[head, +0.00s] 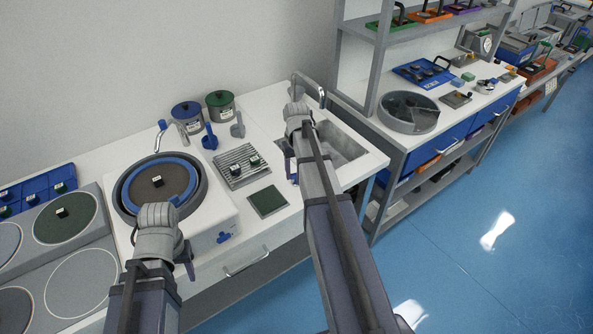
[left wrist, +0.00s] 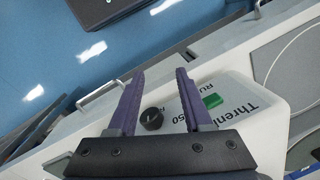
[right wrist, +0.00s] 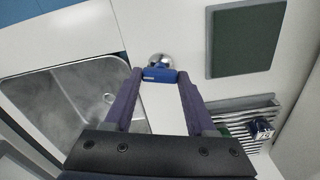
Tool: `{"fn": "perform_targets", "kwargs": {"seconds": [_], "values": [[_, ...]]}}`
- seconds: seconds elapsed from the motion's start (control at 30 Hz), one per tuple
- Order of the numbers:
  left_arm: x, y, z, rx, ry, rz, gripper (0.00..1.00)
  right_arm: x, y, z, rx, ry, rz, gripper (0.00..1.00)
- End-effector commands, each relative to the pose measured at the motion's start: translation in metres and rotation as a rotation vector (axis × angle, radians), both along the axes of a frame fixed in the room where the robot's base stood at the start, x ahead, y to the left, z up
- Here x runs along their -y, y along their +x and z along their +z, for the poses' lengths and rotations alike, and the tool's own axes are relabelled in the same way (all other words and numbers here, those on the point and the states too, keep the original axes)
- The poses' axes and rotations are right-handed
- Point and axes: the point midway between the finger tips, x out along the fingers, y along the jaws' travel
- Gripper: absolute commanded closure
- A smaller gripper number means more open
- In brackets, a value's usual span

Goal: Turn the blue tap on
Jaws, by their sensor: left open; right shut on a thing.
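A blue tap handle (right wrist: 158,75) with a chrome round part (right wrist: 160,60) shows in the right wrist view, on the white worktop beside the sink (right wrist: 60,100). My right gripper (right wrist: 160,80) is shut on the blue handle, one finger on each side of it. In the head view my right gripper (head: 292,168) is at the sink's left edge, and my arm hides the handle. My left gripper (head: 186,258) is open and empty at the front of the polishing machine (head: 205,215); its black knob (left wrist: 151,118) and green button (left wrist: 212,100) show in the left wrist view.
A chrome spout (head: 308,88) stands behind the sink. A green mat (head: 268,201) and a ridged rack (head: 238,166) with small samples lie left of my right arm. Blue and green pots (head: 187,117) stand at the wall. Blue floor is free at the right.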

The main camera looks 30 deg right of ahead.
Motion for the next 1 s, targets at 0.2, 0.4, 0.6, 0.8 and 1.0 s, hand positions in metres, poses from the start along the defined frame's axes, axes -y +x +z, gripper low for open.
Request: {"fn": "perform_targets", "kwargs": {"seconds": [0.2, 0.4, 0.6, 0.8, 1.0], "values": [[0.0, 0.0, -0.0001, 0.0, 0.0, 0.0, 0.5, -0.0001, -0.0003, -0.0001, -0.001, 0.0, 0.142, 0.99], [0.0, 0.0, -0.0001, 0.0, 0.0, 0.0, 0.5, -0.0002, -0.0004, -0.0001, -0.001, 0.0, 0.228, 0.99], [0.0, 0.0, -0.0001, 0.0, 0.0, 0.0, 0.5, -0.0001, -0.0004, -0.0001, -0.001, 0.0, 0.272, 0.99], [0.0, 0.0, -0.0001, 0.0, 0.0, 0.0, 0.5, -0.0001, -0.0004, -0.0001, -0.001, 0.0, 0.285, 0.99], [0.0, 0.0, -0.0001, 0.0, 0.0, 0.0, 0.5, -0.0001, -0.0004, -0.0001, -0.001, 0.0, 0.286, 0.99]]}}
